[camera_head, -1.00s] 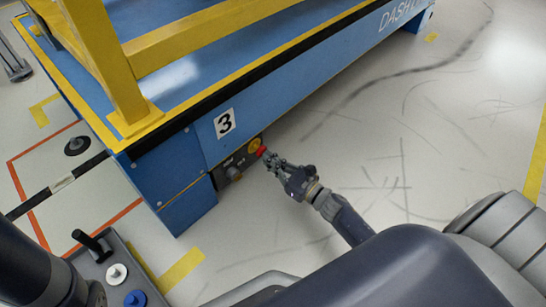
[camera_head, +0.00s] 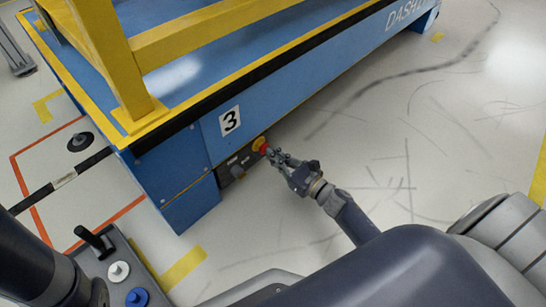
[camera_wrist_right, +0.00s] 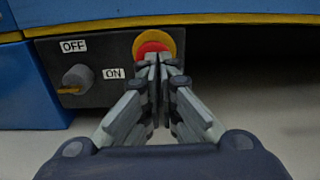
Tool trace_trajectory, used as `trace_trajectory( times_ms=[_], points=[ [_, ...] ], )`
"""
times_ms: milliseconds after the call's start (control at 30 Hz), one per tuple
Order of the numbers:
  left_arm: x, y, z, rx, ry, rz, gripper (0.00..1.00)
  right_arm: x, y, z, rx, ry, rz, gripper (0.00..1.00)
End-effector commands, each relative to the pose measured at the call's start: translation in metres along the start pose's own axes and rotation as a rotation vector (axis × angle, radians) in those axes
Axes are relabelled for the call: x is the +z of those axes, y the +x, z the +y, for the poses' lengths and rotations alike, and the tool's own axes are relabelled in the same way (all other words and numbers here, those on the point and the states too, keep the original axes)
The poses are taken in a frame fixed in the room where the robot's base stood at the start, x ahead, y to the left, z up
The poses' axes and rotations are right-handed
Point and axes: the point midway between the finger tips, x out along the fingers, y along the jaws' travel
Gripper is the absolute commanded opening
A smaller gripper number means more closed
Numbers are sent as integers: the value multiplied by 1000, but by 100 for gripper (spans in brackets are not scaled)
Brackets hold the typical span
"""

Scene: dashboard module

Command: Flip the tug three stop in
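The blue tug with the number 3 plate (camera_head: 230,121) stands at the centre left in the head view. On its lower side is a dark control panel (camera_wrist_right: 107,48) with a red stop button (camera_wrist_right: 152,48) on a yellow disc. Left of the button is a grey knob (camera_wrist_right: 77,78) between OFF and ON labels. My right gripper (camera_wrist_right: 158,62) is in front of the button, fingers together with no object between them. Its fingertips overlap the button's lower part; whether they touch it I cannot tell. My left gripper is out of view.
Yellow rails (camera_head: 190,40) rise from the tug's deck. A grey box (camera_head: 125,275) with a black lever, a white button and a blue button stands at the lower left. Open floor (camera_head: 400,150) lies to the right of the tug.

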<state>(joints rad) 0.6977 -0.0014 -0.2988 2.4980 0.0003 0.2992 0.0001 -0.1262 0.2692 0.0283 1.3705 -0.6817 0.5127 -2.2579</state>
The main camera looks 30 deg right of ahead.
Motion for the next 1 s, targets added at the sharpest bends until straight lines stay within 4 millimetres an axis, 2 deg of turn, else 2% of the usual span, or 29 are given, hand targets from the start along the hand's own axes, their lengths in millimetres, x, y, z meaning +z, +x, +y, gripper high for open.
trace_trajectory(
  times_ms=[33,300,500,1000],
  points=[
    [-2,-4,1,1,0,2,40,-6,-8,7,-3,19,-2,0],
    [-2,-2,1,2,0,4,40,-8,-53,8,3,15,10,0],
    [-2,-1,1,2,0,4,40,-6,-73,7,5,10,9,0],
    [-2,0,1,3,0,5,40,-3,-78,5,7,5,8,0]
  ],
)
